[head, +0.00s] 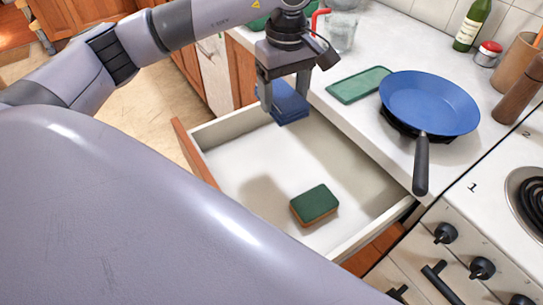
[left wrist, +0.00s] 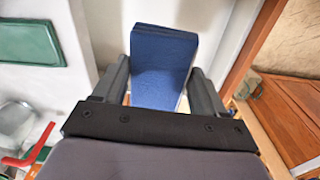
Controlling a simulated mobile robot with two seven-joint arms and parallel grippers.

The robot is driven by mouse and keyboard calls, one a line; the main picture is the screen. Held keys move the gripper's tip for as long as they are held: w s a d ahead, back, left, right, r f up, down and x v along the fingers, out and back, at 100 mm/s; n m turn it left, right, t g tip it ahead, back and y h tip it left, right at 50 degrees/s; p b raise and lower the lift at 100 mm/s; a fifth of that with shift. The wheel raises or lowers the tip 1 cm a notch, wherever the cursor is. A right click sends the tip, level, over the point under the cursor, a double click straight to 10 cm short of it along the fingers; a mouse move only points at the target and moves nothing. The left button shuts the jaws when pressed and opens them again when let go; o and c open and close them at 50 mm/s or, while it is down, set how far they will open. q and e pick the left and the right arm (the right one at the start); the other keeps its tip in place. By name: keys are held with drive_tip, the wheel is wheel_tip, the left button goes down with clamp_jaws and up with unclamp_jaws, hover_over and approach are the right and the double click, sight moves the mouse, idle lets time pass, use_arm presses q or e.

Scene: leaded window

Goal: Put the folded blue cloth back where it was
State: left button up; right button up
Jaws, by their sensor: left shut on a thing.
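The folded blue cloth (head: 289,103) hangs between the fingers of my left gripper (head: 285,95), over the far end of an open drawer (head: 250,165). In the left wrist view the cloth (left wrist: 162,65) stands out between the two dark fingers of the left gripper (left wrist: 162,80), which is shut on it. Whether the cloth's lower edge touches the drawer floor, I cannot tell. My right gripper is in neither view.
A green and brown sponge (head: 314,205) lies in the drawer's near part. On the counter are a green tray (head: 358,85), a blue pan (head: 429,103) with its handle over the edge, a bottle (head: 472,25) and a glass jug (head: 341,32). The drawer's middle is clear.

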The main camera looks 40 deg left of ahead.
sight(274, 86)
use_arm(q)
drive_tip(key=n, duration=0.2)
drive_tip(key=w+a+n+b, duration=0.1)
drive_tip(key=n, duration=0.1)
drive_tip(key=a+n+b, duration=0.1)
drive_tip(key=n, duration=0.1)
drive_tip(key=shift+w+a, duration=0.15)
drive_tip(key=n, duration=0.1)
drive_tip(key=n+b, duration=0.1)
drive_tip(key=a+n, duration=0.1)
drive_tip(key=shift+w+r+n, duration=0.2)
drive_tip(key=shift+r+n, duration=0.05)
drive_tip(key=shift+n, duration=0.05)
drive_tip(key=shift+f, duration=0.2)
wheel_tip(274, 86, down, 19)
drive_tip(key=shift+f, duration=0.2)
drive_tip(key=shift+f, duration=0.1)
drive_tip(key=shift+f+b, duration=0.15)
drive_tip(key=shift+b, duration=0.25)
drive_tip(key=o, duration=0.9)
drive_tip(key=shift+o, duration=0.2)
drive_tip(key=shift+r, duration=0.2)
